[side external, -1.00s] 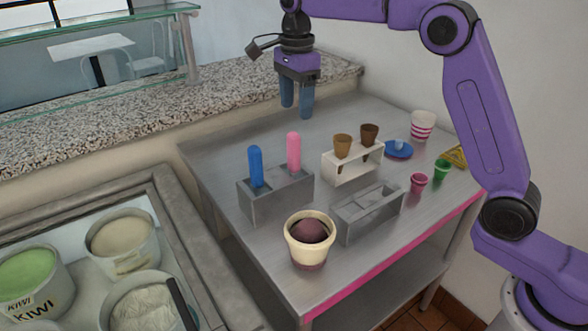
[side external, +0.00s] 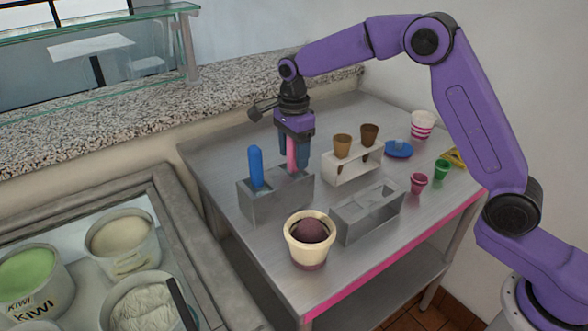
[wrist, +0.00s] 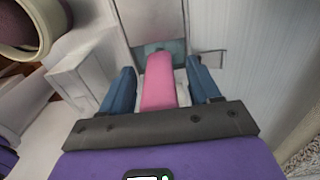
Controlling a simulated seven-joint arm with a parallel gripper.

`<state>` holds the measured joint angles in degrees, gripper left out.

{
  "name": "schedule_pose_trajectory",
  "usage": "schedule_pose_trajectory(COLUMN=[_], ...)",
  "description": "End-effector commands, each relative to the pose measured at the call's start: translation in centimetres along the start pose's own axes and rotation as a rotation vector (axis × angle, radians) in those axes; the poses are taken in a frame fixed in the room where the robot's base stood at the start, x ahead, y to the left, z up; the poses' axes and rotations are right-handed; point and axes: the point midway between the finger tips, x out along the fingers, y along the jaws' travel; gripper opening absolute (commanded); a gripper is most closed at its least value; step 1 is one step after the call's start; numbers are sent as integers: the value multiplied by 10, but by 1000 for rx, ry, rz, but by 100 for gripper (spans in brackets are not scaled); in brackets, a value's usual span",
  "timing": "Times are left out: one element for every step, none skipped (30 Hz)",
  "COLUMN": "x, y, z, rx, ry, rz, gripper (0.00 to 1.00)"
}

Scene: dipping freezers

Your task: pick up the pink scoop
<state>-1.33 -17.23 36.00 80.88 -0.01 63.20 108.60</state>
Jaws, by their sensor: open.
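The pink scoop (side external: 291,154) stands upright in the right compartment of a grey metal holder (side external: 275,200), its handle up. My gripper (side external: 292,162) is lowered over the handle from above. In the wrist view the pink handle (wrist: 159,80) lies between the two blue fingers of my gripper (wrist: 162,88), with a gap on each side. The fingers are open. The lower end of the scoop is hidden inside the holder.
A blue-handled scoop (side external: 255,166) stands close by in the left compartment. A white cone stand (side external: 352,170) with two cones is just to the right. A cream tub (side external: 309,262) and an empty grey holder (side external: 366,213) stand in front.

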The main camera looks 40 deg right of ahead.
Motion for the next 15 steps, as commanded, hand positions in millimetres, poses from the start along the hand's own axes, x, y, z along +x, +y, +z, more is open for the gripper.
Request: schedule_pose_trajectory(x=[4, 5, 6, 6, 6, 6, 6, 6, 6, 6, 6, 6, 6, 6, 6], y=[0, 0, 0, 0, 0, 0, 0, 0, 0, 0, 0, 0, 0, 0, 0], z=[0, 0, 0, 0, 0, 0, 0, 0, 0, 0, 0, 0, 0, 0, 0], rx=[-1, -1, -1, -1, -1, -1, -1, -1, -1, -1, -1, -1, -1, -1, -1], ry=[0, 0, 0, 0, -1, -1, -1, -1, -1, -1, -1, -1, -1, -1, -1], rz=[0, -1, -1, -1, -2, -2, -2, -2, -2, -2, -2, -2, -2, -2, -2], gripper=[62, 62, 62, 62, 62, 62, 62, 62, 62, 55, 45, 32, 23, 13, 0])
